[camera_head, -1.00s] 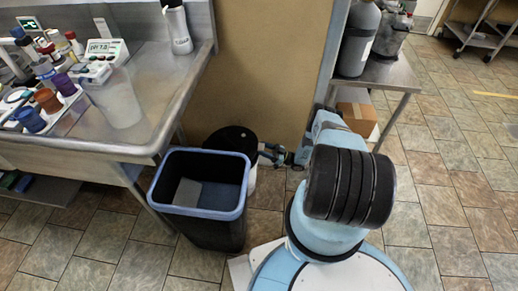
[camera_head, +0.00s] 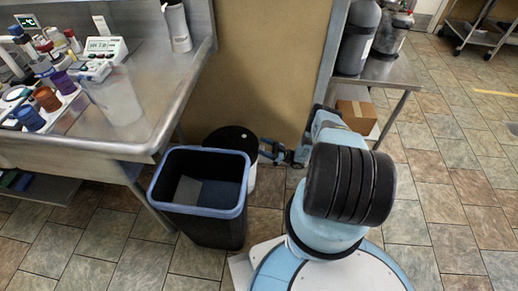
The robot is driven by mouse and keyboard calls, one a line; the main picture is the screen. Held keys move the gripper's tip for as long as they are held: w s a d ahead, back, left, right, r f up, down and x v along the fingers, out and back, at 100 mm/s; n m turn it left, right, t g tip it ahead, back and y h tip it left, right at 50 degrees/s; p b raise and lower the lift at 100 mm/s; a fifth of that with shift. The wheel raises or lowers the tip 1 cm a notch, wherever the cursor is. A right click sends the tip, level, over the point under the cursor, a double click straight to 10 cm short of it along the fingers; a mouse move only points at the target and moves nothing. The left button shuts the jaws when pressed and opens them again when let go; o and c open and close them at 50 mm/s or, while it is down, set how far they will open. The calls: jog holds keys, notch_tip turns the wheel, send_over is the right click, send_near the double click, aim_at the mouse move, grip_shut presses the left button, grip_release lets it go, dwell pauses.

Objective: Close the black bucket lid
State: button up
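A round black lid (camera_head: 229,138) lies over the top of a bucket behind the blue-rimmed bin. It looks roughly level, but I cannot tell whether it is pressed fully down. A strip of the bucket's white wall (camera_head: 252,178) shows to the right of the bin; the rest is hidden by the bin. My gripper (camera_head: 268,152) is low at the right side of the lid, close to its edge. It is small in the picture; I cannot tell whether it touches the lid or whether its fingers are apart.
An open dark bin with a blue rim (camera_head: 200,211) stands directly in front of the bucket. A metal bench (camera_head: 150,105) with lab items is at left. A metal table (camera_head: 391,72) with grey cylinders and a cardboard box (camera_head: 357,116) is at right.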

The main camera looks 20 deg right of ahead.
jog(key=shift+r, duration=0.6)
notch_tip(320, 180, up, 2)
jog(key=shift+w+r, duration=0.1)
jog(key=s+a+r, duration=0.1)
jog(key=s+r, duration=0.8)
jog(key=s, duration=0.5)
jog(key=shift+r, duration=0.25)
jog(key=shift+s, duration=0.1)
